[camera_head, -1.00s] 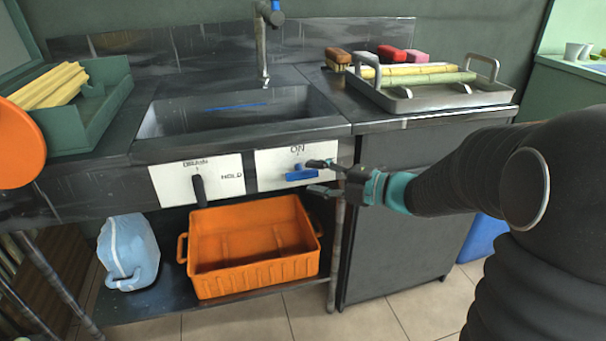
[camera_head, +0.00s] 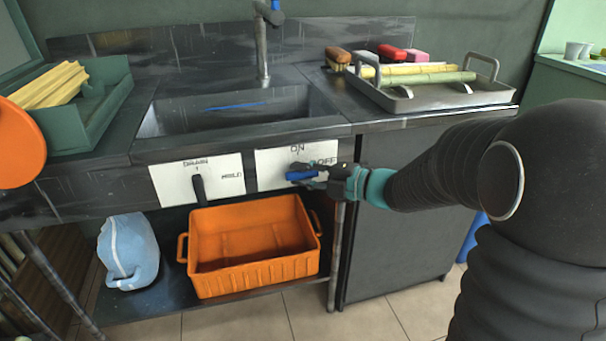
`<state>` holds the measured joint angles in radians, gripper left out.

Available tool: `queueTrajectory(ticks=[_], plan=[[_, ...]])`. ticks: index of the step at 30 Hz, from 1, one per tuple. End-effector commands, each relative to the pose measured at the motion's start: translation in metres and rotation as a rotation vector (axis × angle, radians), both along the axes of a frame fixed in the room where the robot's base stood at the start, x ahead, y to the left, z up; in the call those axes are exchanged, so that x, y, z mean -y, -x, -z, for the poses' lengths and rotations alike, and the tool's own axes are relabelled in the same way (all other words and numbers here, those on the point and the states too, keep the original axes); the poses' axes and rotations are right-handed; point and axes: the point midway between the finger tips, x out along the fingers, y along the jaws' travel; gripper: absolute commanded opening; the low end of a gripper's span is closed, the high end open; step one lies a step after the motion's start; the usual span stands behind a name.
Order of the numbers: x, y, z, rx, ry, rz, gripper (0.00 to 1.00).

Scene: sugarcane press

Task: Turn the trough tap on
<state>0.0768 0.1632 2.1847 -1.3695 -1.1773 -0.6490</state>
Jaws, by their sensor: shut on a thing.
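The trough tap's blue lever handle (camera_head: 299,175) sits on the white panel marked ON and OFF (camera_head: 268,168) on the trough front. The handle points to the right, toward the OFF mark, with ON above it. My gripper (camera_head: 305,175) is shut on the blue handle, its fingers above and below it. The fingers hide part of the handle. The trough (camera_head: 238,138) is above the panels, with a blue streak inside. A metal faucet (camera_head: 262,50) with a blue part at its top stands behind it.
Left of the panel is a DRAIN/HOLD panel (camera_head: 220,182) with a black lever (camera_head: 199,190) hanging down. An orange crate (camera_head: 250,270) and a pale blue jug (camera_head: 128,252) are below. A metal tray (camera_head: 425,98) with canes is on the right counter; a green tray (camera_head: 95,110) is left.

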Motion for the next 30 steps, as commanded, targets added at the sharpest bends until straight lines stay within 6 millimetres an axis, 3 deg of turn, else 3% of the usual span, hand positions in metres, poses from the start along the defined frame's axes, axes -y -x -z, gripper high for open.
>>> queueTrajectory(ticks=[11,30], plan=[[0.0,0.0,0.006,-0.028,-0.091,-0.001,0.0],[0.0,0.001,0.009,-0.187,-0.634,-0.002,0.0]])
